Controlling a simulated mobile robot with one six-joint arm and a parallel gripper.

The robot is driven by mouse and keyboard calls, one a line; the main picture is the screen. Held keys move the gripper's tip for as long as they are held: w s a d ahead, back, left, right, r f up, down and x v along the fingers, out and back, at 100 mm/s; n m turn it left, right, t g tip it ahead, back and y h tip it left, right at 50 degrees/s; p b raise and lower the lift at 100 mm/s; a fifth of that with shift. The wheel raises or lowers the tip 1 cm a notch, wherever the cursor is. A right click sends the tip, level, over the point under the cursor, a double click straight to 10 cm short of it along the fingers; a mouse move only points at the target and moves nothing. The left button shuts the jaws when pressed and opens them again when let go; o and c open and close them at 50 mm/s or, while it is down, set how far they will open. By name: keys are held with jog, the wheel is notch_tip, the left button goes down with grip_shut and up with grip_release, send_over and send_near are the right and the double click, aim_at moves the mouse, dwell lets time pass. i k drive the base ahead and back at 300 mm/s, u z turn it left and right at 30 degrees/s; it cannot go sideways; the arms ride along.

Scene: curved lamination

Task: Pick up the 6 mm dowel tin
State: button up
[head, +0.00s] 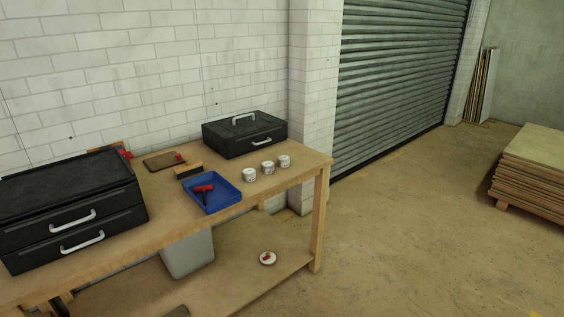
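In the head view, three small white tins stand in a row on the wooden workbench (224,211): a left tin (249,175), a middle tin (268,168) and a right tin (284,161). They stand upright, close together, near the bench's right end. Their labels are too small to read, so I cannot tell which is the 6 mm dowel tin. My gripper is not in view.
A blue tray (226,207) with a red-handled tool (203,188) lies left of the tins. A black toolbox (244,135) stands behind them. A large black drawer chest (68,205) fills the bench's left. Open floor (400,230) lies to the right.

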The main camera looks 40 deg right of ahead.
aim_at(283, 160)
jog(key=u, duration=0.05)
jog(key=i, duration=0.9)
jog(key=z, duration=0.05)
